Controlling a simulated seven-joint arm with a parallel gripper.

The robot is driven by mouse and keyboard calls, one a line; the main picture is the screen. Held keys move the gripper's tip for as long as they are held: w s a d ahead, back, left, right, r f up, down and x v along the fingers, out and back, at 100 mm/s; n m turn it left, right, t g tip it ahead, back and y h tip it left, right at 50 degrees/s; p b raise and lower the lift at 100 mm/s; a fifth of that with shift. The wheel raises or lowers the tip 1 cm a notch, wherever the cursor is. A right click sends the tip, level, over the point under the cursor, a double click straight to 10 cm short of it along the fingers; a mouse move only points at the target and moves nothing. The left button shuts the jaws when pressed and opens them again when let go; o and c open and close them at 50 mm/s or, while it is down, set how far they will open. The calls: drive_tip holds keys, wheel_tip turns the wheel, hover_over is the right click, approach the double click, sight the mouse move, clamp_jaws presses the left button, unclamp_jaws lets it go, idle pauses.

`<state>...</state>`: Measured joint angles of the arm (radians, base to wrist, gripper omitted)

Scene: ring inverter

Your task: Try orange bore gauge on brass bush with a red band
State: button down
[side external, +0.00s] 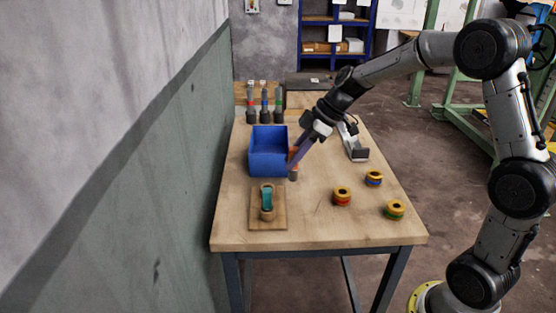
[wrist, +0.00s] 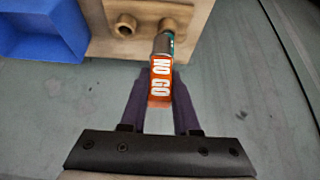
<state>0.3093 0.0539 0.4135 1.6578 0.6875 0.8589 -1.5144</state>
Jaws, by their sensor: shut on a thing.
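My gripper (side external: 293,158) is shut on the orange bore gauge (wrist: 159,80), which reads "NO GO" in the wrist view, between the dark purple fingers (wrist: 160,95). The gauge hangs with its grey tip (side external: 293,175) down, above the table at the right side of the blue bin. The brass bush with a red band (side external: 342,197) stands on the table to the right of the gripper, apart from it. Bushes with a blue band (side external: 374,178) and a green band (side external: 395,211) stand nearby.
The blue bin (side external: 268,169) stands near the table's left edge. In front of it is a wooden board (side external: 255,220) with a teal piece (side external: 267,196) and brass-coloured posts. Several banded tools (side external: 265,102) stand at the back. A grey-white holder (side external: 356,152) is at the right.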

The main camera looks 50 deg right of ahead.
drive_tip(key=s+d+f, duration=0.1)
drive_tip(key=s+d, duration=0.2)
drive_tip(key=d, duration=0.4)
drive_tip(key=s+d+f, duration=0.1)
drive_tip(key=s+d, duration=0.2)
drive_tip(key=d, duration=0.4)
drive_tip(key=shift+s+d+f, duration=0.35)
drive_tip(key=shift+s, duration=0.05)
drive_tip(key=shift+f, duration=0.1)
drive_tip(key=shift+f, duration=2.6)
drive_tip(key=shift+f, duration=0.5)
drive_tip(key=shift+r, duration=2.7)
